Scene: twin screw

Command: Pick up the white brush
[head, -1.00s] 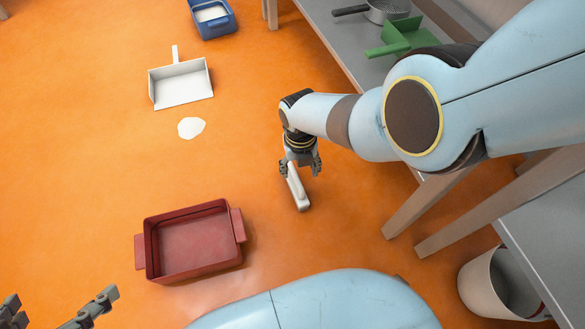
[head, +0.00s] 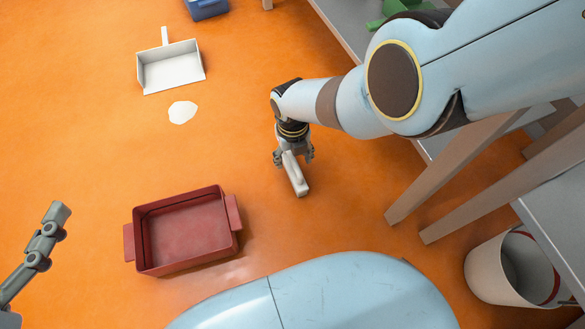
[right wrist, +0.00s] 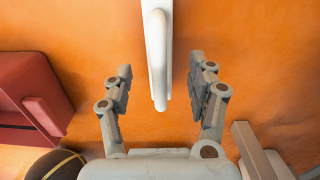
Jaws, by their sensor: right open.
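The white brush (head: 296,178) is on the orange floor, right of the red tray. Its pale handle runs lengthwise in the right wrist view (right wrist: 158,50). My right gripper (head: 293,158) is open above the brush, pointing down. In the right wrist view the fingers (right wrist: 160,70) stand on either side of the handle, with gaps on both sides. In the head view the gripper hides part of the brush.
A red tray (head: 140,245) with handles is on the floor. A white dustpan (head: 172,72) and a white patch (head: 182,112) are farther back. A blue container (head: 207,9) is at the top edge. Tables stand right, with a white bin (head: 490,272) near them.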

